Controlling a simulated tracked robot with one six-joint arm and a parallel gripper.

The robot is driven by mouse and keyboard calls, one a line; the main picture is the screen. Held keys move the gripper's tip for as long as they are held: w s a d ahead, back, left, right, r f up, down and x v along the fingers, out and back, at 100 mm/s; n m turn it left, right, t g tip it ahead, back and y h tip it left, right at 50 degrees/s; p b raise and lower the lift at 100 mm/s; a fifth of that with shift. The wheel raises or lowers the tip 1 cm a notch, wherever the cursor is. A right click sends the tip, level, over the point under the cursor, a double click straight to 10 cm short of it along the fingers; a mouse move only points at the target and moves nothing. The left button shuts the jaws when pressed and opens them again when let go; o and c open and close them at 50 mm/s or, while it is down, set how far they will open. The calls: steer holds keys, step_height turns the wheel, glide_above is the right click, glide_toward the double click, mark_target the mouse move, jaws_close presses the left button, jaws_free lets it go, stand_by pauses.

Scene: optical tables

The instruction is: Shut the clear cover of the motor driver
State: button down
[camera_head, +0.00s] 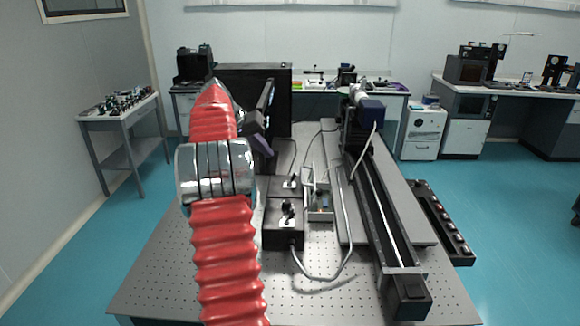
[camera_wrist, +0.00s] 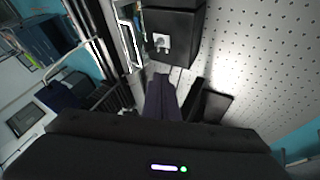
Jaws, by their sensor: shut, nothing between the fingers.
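The motor driver (camera_head: 320,205) is a small open-fronted box with a greenish board, on the perforated table right of two black boxes. A thin pale frame, which looks like its clear cover (camera_head: 308,180), stands up at its left side; its exact angle is hard to tell. In the wrist view a bright-edged frame (camera_wrist: 128,38), likely the same cover, shows above and left of the fingers. My gripper (camera_head: 266,150) is behind and left of the driver, above the table. In the wrist view its dark purple fingers (camera_wrist: 160,78) are together and empty, apart from the cover.
Two black boxes with switches (camera_head: 284,222) stand left of the driver; one shows in the wrist view (camera_wrist: 175,35). A long rail (camera_head: 385,230) with a motor runs along the right. A grey cable (camera_head: 345,245) loops in front. The table's front left is clear.

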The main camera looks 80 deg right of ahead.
steer(key=x, duration=1)
steer(key=shift+f, duration=0.1)
steer(key=s, duration=0.2)
steer(key=shift+s+d, duration=0.2)
steer(key=shift+s, duration=0.1)
steer(key=shift+s+d, duration=0.15)
steer(key=shift+s, duration=0.55)
